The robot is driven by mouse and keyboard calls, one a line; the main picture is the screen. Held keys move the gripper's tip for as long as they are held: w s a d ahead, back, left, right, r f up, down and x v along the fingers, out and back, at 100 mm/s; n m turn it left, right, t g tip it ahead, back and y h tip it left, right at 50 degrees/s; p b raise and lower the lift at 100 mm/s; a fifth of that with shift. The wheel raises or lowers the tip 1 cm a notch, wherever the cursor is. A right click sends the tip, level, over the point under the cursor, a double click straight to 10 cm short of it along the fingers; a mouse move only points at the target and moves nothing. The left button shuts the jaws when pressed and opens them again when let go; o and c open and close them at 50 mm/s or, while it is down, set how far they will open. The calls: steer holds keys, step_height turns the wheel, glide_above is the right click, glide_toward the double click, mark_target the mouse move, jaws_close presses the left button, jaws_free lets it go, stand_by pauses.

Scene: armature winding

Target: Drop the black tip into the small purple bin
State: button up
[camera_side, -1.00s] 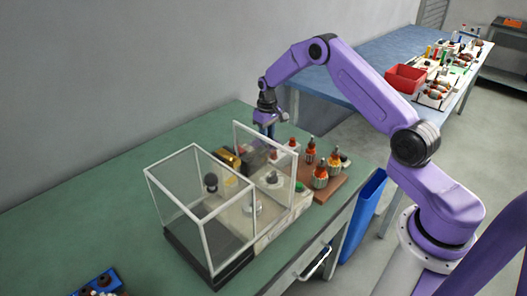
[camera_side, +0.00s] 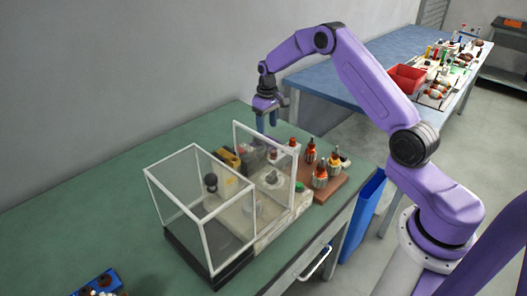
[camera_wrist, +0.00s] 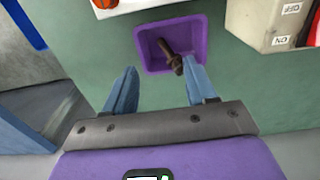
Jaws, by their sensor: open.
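The small purple bin (camera_wrist: 150,45) is in the upper middle of the wrist view, just beyond my fingertips. The black tip (camera_wrist: 171,56), dark brownish in this light, shows inside the bin's outline, slanting toward its lower right side. Its lower end is close to my right finger; whether they touch is unclear. My gripper (camera_wrist: 160,72) is open, with its two blue fingers apart and nothing between them. In the side view my gripper (camera_side: 267,120) hangs above the far end of the green bench. The bin and the tip cannot be made out there.
A clear guard box with white frame (camera_side: 205,222) stands on the green bench (camera_side: 95,215), with a clear upright panel (camera_side: 263,150) near my gripper. A brown board (camera_side: 325,186) holds several orange-wound armatures. A switch box (camera_wrist: 268,25) stands right of the bin.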

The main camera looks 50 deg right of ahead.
step_height(320, 180, up, 12)
steer(key=shift+r, duration=0.15)
stand_by(0.3)
steer(key=s+a+r+n, duration=0.3)
steer(key=s+a, duration=0.6)
steer(key=a, duration=0.1)
steer(key=s+a+r+n, duration=0.3)
steer(key=s+a, duration=0.7)
steer(key=a, duration=0.1)
steer(key=s+d+f+n, duration=0.1)
steer(key=s+f+n, duration=0.1)
steer(key=s, duration=1)
steer(key=s+d+f+n, duration=0.1)
steer(key=s+n, duration=0.3)
steer(key=s, duration=0.8)
steer(key=shift+s+d+f+n, duration=0.2)
steer(key=shift+f+n, duration=0.1)
steer(key=shift+f, duration=0.2)
